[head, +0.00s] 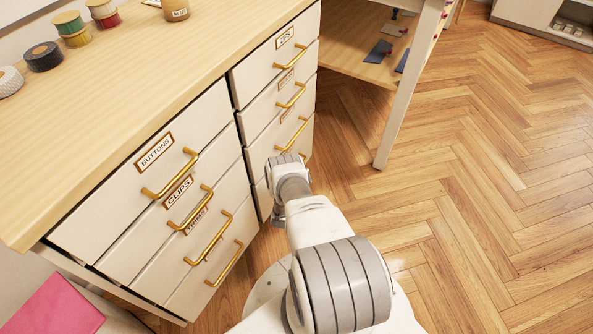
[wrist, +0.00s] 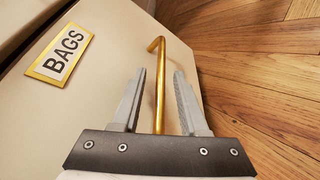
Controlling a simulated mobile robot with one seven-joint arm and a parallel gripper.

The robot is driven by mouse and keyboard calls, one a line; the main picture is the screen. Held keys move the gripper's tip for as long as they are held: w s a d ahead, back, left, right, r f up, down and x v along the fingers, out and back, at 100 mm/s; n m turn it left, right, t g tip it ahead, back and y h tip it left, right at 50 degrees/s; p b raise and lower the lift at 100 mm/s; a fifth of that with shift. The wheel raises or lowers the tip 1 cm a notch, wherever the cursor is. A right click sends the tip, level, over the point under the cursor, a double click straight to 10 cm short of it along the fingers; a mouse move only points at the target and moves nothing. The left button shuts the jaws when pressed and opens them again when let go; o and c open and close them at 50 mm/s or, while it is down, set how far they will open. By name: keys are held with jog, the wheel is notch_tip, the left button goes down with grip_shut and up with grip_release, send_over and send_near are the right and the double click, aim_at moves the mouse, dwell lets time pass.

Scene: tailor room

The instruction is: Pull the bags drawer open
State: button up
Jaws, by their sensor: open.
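The bags drawer (wrist: 85,115) has a cream front that fills the left of the wrist view. Its gold-framed label (wrist: 60,60) reads BAGS. Its gold bar handle (wrist: 158,50) runs between the two grey fingers of my gripper (wrist: 160,74). The fingers are apart, one on each side of the bar, with visible gaps. In the head view my arm reaches to the lower part of the right drawer column, and my gripper's fingers are hidden. I cannot make out the bags label there.
The left column holds drawers labelled BUTTONS (head: 155,152) and CLIPS (head: 178,191), among others. The wooden countertop (head: 140,60) carries spools and a small bottle (head: 175,8). A white table leg (head: 405,95) stands to the right. The herringbone floor (head: 490,190) is clear.

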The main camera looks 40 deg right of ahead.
jog(key=shift+w+d, duration=0.1)
jog(key=shift+d, duration=0.05)
grip_shut()
dwell(0.4)
dwell(1.1)
